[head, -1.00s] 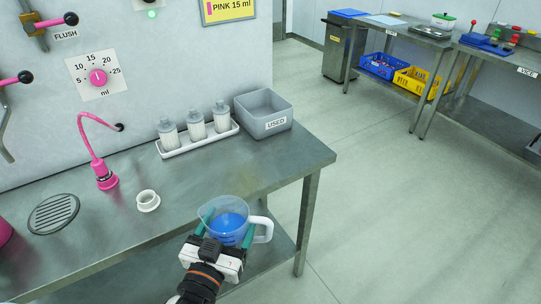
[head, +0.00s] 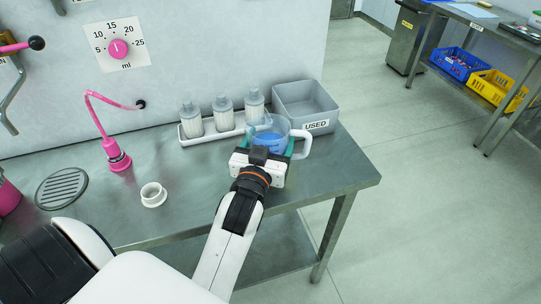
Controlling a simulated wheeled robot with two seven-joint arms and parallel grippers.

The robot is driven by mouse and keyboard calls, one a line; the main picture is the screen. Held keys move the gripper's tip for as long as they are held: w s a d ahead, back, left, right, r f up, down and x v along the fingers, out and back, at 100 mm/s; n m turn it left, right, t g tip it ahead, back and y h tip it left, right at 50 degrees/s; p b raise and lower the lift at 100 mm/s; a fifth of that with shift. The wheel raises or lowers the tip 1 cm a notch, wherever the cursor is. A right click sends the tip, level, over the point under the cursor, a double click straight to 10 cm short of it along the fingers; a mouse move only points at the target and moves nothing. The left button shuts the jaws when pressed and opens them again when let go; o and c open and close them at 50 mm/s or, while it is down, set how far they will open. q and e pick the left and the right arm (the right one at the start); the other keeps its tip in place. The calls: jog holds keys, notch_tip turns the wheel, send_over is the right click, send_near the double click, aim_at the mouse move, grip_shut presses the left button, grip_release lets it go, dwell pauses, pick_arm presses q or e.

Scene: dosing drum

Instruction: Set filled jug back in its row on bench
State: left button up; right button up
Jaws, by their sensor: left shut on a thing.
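The jug (head: 268,143) is clear with a white handle on its right side and blue liquid inside. My left gripper (head: 270,150) is shut around the jug's body and holds it upright over the right part of the steel bench (head: 340,177). It is in front of the white tray and the grey bin. I cannot tell whether the jug's base touches the bench, because the gripper hides it. No other jugs show on the bench. My right gripper is not in view.
A white tray (head: 188,141) with several capped bottles (head: 222,113) stands behind the jug. The grey USED bin (head: 312,112) is right behind it. A white ring (head: 153,195), a drain (head: 62,188) and a pink spout (head: 117,156) are to the left. The bench's front right is bare.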

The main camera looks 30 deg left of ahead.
pick_arm(q)
notch_tip(320, 180, down, 4)
jog(key=shift+r+b, duration=0.1)
jog(key=shift+b, duration=0.2)
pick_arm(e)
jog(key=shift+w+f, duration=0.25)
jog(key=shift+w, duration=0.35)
pick_arm(q)
jog(key=shift+w, duration=0.1)
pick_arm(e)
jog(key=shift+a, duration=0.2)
pick_arm(q)
jog(key=o, duration=1.3)
jog(key=shift+f, duration=0.2)
jog(key=shift+c, duration=0.2)
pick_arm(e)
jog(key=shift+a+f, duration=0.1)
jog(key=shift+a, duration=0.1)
